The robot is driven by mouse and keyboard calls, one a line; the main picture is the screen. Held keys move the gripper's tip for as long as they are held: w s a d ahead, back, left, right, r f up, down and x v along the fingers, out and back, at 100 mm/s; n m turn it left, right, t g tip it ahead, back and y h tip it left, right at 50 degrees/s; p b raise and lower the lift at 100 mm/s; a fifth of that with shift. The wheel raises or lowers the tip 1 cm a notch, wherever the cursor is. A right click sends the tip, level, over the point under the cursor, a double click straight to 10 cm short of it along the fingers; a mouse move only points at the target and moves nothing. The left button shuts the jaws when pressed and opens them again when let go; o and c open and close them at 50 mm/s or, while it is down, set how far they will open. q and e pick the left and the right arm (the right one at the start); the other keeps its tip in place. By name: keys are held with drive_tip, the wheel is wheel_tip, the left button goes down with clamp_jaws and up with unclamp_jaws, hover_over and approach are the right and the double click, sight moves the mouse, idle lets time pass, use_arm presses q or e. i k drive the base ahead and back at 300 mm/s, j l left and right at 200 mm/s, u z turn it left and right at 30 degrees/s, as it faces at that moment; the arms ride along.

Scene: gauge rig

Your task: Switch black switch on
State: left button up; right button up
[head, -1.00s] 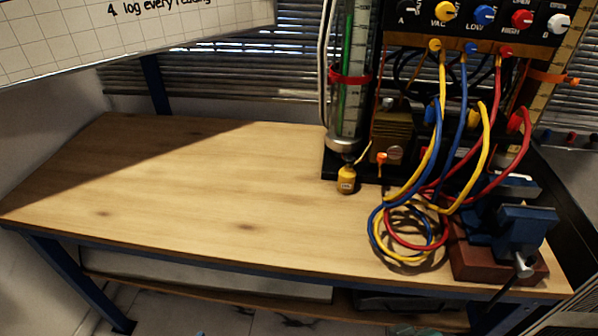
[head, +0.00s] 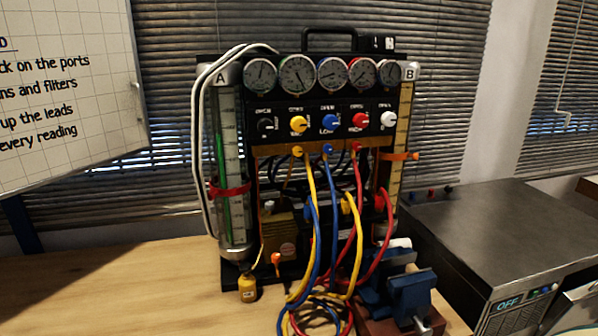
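The gauge rig (head: 318,112) stands upright on the bench with a row of several round gauges near its top. A small black switch box (head: 377,43) with pale marks sits on the rig's top edge, right of the handle; its on or off position is too small to tell. A black knob (head: 265,125) is at the left end of the knob row, beside yellow, blue, red and white knobs. I cannot tell which black part is the named switch. Neither of my grippers is in view.
Yellow, blue and red hoses (head: 330,240) hang in front of the rig and coil on the bench. A blue vise (head: 410,295) stands at its lower right. A dark metal unit with an OFF display (head: 508,303) is at right. The wooden bench (head: 120,290) is clear at left.

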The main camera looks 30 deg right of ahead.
sight(375, 40)
drive_tip(key=z, duration=1.3)
drive_tip(key=l+u, duration=0.1)
drive_tip(key=u, duration=0.4)
drive_tip(key=l+u, duration=0.1)
drive_tip(key=u, duration=0.4)
drive_tip(key=l+u, duration=0.15)
drive_tip(key=u, duration=0.3)
drive_tip(key=l+u, duration=0.3)
drive_tip(key=k+l+u, duration=0.15)
drive_tip(key=l+u, duration=0.15)
drive_tip(key=k+l+u, duration=0.25)
drive_tip(key=k+l, duration=0.2)
drive_tip(key=l, duration=0.2)
drive_tip(key=k+l+u, duration=0.15)
drive_tip(key=l, duration=0.25)
drive_tip(key=k+l, duration=0.2)
drive_tip(key=l, duration=0.2)
drive_tip(key=k+l+u, duration=0.1)
drive_tip(key=l, duration=0.3)
drive_tip(key=k, duration=0.1)
